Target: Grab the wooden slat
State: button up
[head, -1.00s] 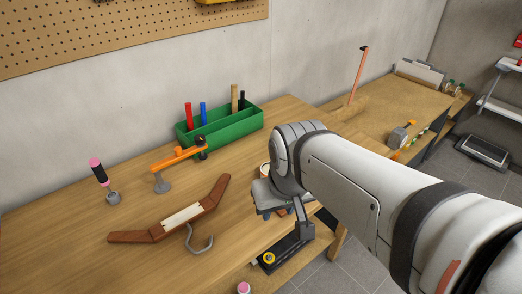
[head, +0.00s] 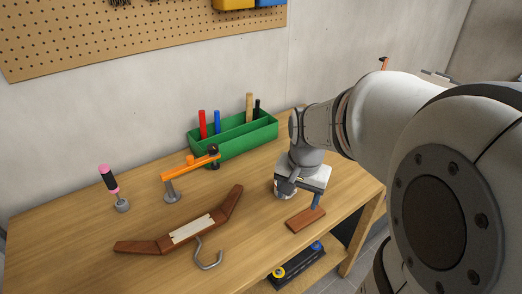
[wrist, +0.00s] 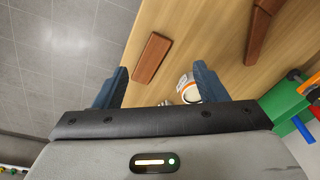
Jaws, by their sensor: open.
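The wooden slat (head: 305,219) is a short, flat reddish-brown board. It lies on the workbench (head: 120,270) near its right front edge. In the wrist view the slat (wrist: 152,57) lies just beyond the fingertips, between their lines and nearer the left finger. My gripper (head: 302,200) points down above the bench beside the slat. In the wrist view its two blue fingers (wrist: 160,72) stand wide apart with nothing between them. In the head view one finger overlaps the slat's far side; I cannot tell whether they touch.
A white and orange round item (wrist: 187,88) sits close to the right finger. A brown hanger-like piece (head: 150,246) with a pale middle and metal hook (head: 207,258) lies to the left. A green tool caddy (head: 235,140) and orange-armed stand (head: 172,190) stand behind.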

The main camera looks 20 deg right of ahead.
aim_at(307, 217)
jog(key=w+d+f+m, duration=0.1)
jog(key=d+f+m, duration=0.1)
jog(key=w+d+f+m+g, duration=0.1)
jog(key=w+d+f+m, duration=0.2)
jog(key=f, duration=0.1)
jog(key=shift+w+d+f+m+b, duration=0.2)
jog(key=shift+d+f+m+b, duration=0.05)
jog(key=shift+d+m+b, duration=0.15)
jog(key=shift+w+d+f, duration=0.1)
jog(key=shift+d+f, duration=0.1)
jog(key=shift+f, duration=0.15)
notch_tip(307, 217, down, 8)
jog(key=shift+r+p, duration=0.2)
jog(key=shift+p, duration=0.3)
jog(key=shift+c, duration=0.2)
jog(key=c, duration=1)
